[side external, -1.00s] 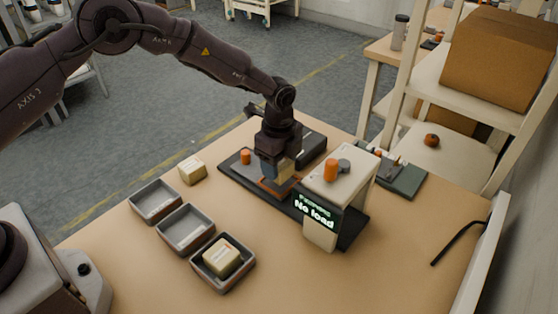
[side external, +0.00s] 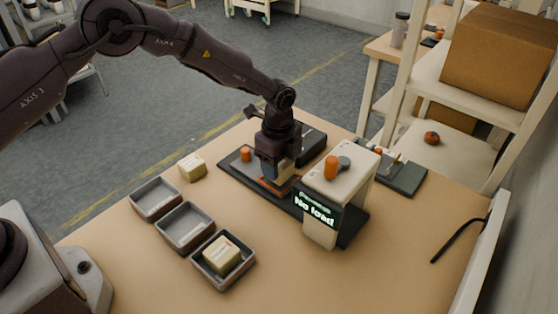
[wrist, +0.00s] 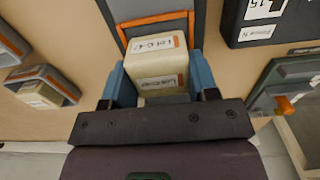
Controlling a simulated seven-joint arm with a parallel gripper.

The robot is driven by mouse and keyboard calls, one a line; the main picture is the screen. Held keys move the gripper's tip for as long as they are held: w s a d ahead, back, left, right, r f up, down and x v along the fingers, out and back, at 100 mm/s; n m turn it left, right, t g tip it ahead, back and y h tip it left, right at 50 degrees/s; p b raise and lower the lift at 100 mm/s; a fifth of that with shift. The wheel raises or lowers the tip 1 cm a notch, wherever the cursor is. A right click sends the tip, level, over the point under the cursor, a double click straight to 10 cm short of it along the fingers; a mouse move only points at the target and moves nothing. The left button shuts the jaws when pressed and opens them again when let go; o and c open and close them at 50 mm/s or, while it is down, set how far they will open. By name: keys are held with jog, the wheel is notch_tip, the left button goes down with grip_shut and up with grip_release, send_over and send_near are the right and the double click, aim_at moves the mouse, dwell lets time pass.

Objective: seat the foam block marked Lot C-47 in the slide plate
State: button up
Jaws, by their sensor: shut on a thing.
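My gripper (side external: 272,174) is shut on a cream foam block (wrist: 158,62); the blue fingers grip its two sides in the wrist view. Its label there appears to read Lot C-47, and a second label sits on the nearer face. The block is at the orange-edged slide plate (wrist: 155,20), whose orange edge also shows under the gripper in the side view (side external: 272,187). In the side view my fingers hide most of the block. I cannot tell whether its underside touches the plate.
A press-like unit (side external: 340,180) reading "No load" stands close to the gripper's right. A dark box (side external: 311,142) is behind. A loose block (side external: 192,168) lies left of the plate. Two trays (side external: 155,201) (side external: 185,229) are empty; a third (side external: 245,277) holds a block (side external: 221,256).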

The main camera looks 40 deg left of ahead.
jog(key=shift+f, duration=0.15)
jog(key=shift+f, duration=0.25)
dwell(0.3)
jog(key=o, duration=1.3)
jog(key=shift+r, duration=0.1)
jog(key=shift+r, duration=3.9)
